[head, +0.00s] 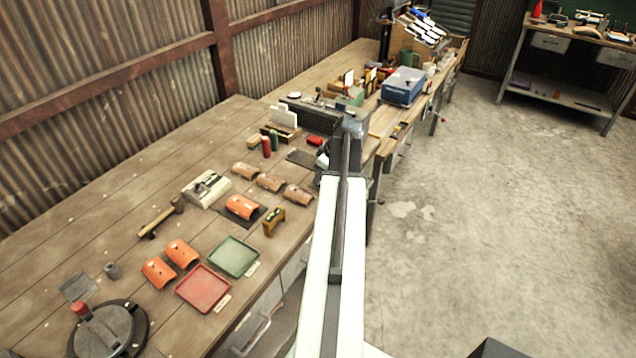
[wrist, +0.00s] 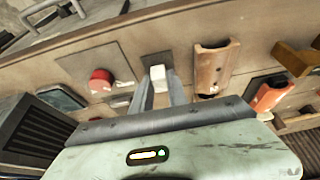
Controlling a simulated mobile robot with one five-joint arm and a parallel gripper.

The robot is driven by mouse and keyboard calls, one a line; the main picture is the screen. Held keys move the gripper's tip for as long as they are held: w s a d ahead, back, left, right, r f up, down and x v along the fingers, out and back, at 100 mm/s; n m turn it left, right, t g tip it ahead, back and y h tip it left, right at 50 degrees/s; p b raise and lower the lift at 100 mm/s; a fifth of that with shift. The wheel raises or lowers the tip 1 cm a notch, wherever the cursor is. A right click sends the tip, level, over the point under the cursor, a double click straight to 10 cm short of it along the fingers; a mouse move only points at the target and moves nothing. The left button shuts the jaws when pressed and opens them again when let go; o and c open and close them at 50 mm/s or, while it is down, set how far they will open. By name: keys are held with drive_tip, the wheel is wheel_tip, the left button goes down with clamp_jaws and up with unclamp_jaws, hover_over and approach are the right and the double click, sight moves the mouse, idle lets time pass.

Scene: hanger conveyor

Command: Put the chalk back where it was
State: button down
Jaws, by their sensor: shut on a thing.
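The chalk (wrist: 158,73) is a small pale block in the wrist view. My gripper (wrist: 159,83) is shut on it, with one finger on each side. Behind the chalk lies a small dark square patch (wrist: 153,59) on the wooden bench. I cannot tell whether the chalk touches it. In the head view my arm reaches over the bench's right edge, and I cannot make out the fingertips or the chalk there.
In the wrist view, a red round thing (wrist: 101,80) is left of the chalk, and a brown curved tile (wrist: 210,68) is right of it. The head view shows orange tiles (head: 242,207), a green tray (head: 233,256) and a red tray (head: 203,289). A blue box (head: 403,86) stands farther back.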

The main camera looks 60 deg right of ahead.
drive_tip(key=shift+w+a+f, duration=0.1)
drive_tip(key=shift+f, duration=0.35)
drive_tip(key=c, duration=1.3)
unclamp_jaws()
drive_tip(key=p+v, duration=1.1)
drive_tip(key=v, duration=0.1)
drive_tip(key=shift+p, duration=0.3)
